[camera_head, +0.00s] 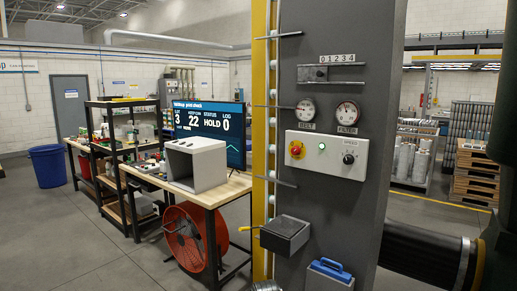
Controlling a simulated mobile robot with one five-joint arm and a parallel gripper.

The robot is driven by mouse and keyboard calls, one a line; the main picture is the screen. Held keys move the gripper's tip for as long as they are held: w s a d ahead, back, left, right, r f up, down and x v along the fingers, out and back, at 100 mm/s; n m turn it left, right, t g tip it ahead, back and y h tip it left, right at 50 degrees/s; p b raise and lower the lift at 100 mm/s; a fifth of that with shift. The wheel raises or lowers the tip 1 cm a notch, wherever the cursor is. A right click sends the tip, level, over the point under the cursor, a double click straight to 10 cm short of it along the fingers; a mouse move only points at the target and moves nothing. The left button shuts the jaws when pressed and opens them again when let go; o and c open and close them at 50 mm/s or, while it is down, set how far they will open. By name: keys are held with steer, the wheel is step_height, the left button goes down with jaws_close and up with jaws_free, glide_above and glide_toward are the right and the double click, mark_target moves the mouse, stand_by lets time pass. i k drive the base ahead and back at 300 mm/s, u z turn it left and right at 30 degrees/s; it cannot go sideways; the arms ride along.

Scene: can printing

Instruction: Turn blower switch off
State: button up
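A white control panel (326,154) is fixed to a dark grey column. I see no label naming a blower switch. Higher on the column is a slider-like strip (322,73) with a scale marked 0 to 4. Two round gauges hang below it, labelled BELT (306,111) and FILTER (347,113). A red drum fan (194,236) stands under the workbench. My gripper is not in view.
A wooden-topped workbench (226,190) bears a grey box (196,163) and a screen (211,128) reading HOLD. A grey box (285,232) and a blue-handled case (329,274) are low on the column. A black ribbed duct (420,252) is at right. Floor at left is open.

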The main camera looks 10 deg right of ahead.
mark_target(296, 150)
steer(key=u, duration=0.65)
steer(key=i, duration=1.6)
steer(key=u, duration=0.35)
steer(key=k, duration=0.9)
steer(key=u, duration=0.2)
steer(key=i, duration=0.95)
steer(key=z, duration=0.05)
